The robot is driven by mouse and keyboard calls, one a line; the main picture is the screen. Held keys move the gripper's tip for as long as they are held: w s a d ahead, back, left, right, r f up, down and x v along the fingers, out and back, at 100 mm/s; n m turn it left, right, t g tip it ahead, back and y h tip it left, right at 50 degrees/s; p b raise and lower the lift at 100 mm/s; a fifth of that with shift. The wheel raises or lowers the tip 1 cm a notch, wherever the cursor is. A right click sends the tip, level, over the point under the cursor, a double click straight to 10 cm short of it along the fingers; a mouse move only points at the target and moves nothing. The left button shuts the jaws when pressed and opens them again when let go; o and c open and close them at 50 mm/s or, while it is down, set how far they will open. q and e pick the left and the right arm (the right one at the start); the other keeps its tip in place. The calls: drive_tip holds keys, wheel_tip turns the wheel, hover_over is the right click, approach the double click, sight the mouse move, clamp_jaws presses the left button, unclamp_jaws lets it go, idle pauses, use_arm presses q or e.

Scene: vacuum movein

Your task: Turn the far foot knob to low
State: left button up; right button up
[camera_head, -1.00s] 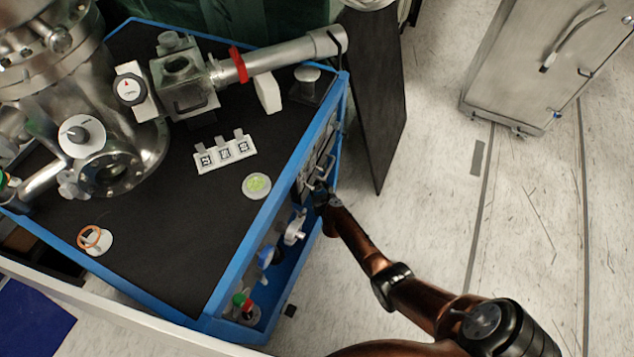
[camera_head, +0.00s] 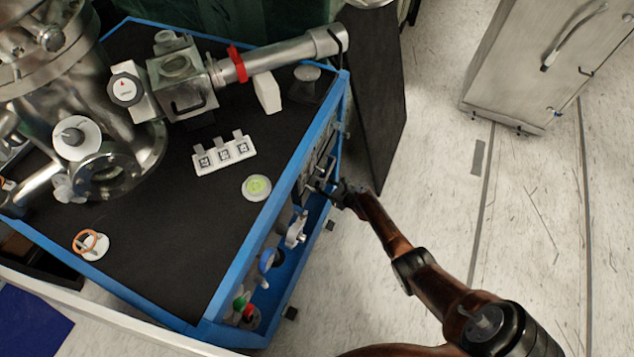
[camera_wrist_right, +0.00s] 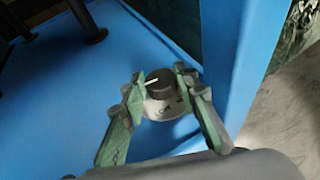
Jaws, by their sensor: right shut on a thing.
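In the right wrist view, a black knob (camera_wrist_right: 158,84) with a white pointer line sits on a pale round dial (camera_wrist_right: 163,107) low on the blue frame. The pointer line points to the left in that view. The dial's markings are too small and partly covered to read. My right gripper (camera_wrist_right: 157,80) is shut on this knob, one green finger on each side. In the head view my right gripper (camera_head: 342,190) is at the cart's right side, and I cannot make out the knob there. My left gripper is not in view.
The blue-framed cart (camera_head: 222,290) carries a steel chamber (camera_head: 60,85) and a pipe with a red clamp (camera_head: 237,64). Valves and handles line its open right side. A dark panel (camera_head: 375,100) stands behind my right gripper. The floor right of the arm is clear up to a metal cabinet (camera_head: 530,65).

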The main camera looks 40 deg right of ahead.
idle(0.5)
drive_tip(key=o, duration=1.1)
drive_tip(key=shift+o, duration=0.2)
drive_tip(key=shift+s+d, duration=0.1)
drive_tip(key=shift+d, duration=0.05)
drive_tip(key=shift+s+d+r, duration=0.1)
drive_tip(key=shift+s+d, duration=0.1)
drive_tip(key=shift+s, duration=0.2)
drive_tip(key=a+v, duration=0.1)
drive_tip(key=v, duration=0.5)
drive_tip(key=shift+s+d+r, duration=0.2)
drive_tip(key=shift+s+d, duration=0.05)
drive_tip(key=shift+s, duration=0.2)
